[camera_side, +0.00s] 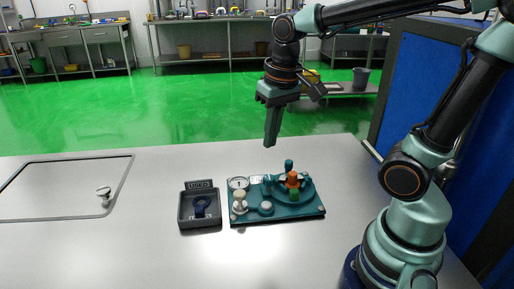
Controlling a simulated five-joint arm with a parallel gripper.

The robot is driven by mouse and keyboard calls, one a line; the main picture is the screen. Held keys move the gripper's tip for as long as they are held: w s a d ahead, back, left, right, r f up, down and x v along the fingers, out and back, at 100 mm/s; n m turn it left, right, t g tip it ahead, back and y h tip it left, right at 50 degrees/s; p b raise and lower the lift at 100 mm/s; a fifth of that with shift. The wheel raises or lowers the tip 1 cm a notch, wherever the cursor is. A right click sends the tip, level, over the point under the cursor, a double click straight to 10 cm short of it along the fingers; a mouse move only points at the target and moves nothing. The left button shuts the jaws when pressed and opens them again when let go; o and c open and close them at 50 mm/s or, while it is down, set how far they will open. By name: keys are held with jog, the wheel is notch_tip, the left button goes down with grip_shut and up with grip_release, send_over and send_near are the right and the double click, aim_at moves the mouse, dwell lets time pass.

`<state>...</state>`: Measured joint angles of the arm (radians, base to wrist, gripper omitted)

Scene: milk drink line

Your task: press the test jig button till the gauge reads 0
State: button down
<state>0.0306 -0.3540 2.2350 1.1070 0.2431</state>
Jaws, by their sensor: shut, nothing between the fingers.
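The teal test jig (310,206) lies flat on the metal table. Its round white gauge (238,183) is at its back left; the reading is too small to make out. A round pale button (266,208) sits near the jig's front middle. A cream knob-like part (240,203) stands at its left, and an orange and green part (293,183) stands toward the right. My gripper (270,142) is shut and empty, pointing down above and behind the jig, clear of it.
A dark tray (184,218) with a dark blue item stands just left of the jig. A framed panel (70,217) with a small knob (104,193) is set in the table at left. The front of the table is clear. A blue partition (415,85) stands at right.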

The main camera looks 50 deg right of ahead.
jog(key=f+m+g, duration=0.1)
jog(key=g, duration=0.1)
jog(key=m+g, duration=0.5)
jog(key=g, duration=0.1)
send_over(265, 203)
notch_tip(265, 203, down, 6)
jog(key=f, duration=0.1)
jog(key=shift+d+f+m+g+y, duration=0.15)
jog(key=shift+f+m+g+y, duration=0.25)
jog(key=shift+f+m+g, duration=0.25)
jog(key=shift+f, duration=0.1)
jog(key=shift+f, duration=4.35)
jog(key=shift+f, duration=0.2)
jog(key=shift+f, duration=0.25)
